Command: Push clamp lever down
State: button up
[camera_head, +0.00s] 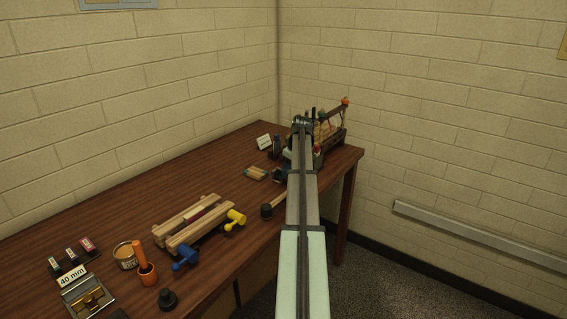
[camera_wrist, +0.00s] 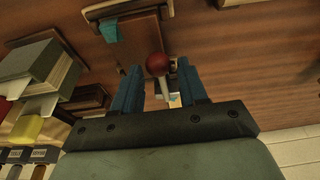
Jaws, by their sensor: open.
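In the wrist view a red ball knob (camera_wrist: 157,64) sits on a short pale lever (camera_wrist: 166,89), which looks like the clamp lever. My gripper (camera_wrist: 160,70) is open, with one blue finger on either side of the knob and lever. I cannot tell whether a finger touches it. A dark bracket-like part with a teal piece (camera_wrist: 108,31) is just beyond the knob. In the head view my gripper (camera_head: 302,124) is at the far end of the bench, and my arm hides much of what is there, including the lever.
A rack (camera_head: 330,137) stands at the far end, near the gripper. In the wrist view, book-like blocks (camera_wrist: 40,72) are at left.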

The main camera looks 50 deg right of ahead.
jog(key=shift+r, duration=0.1)
jog(key=shift+w+v, duration=0.25)
jog(key=shift+v, duration=0.7)
jog(key=shift+w+v, duration=0.2)
jog(key=shift+v, duration=0.75)
jog(key=shift+w+v, duration=0.25)
jog(key=shift+v, duration=0.65)
jog(key=shift+r, duration=0.2)
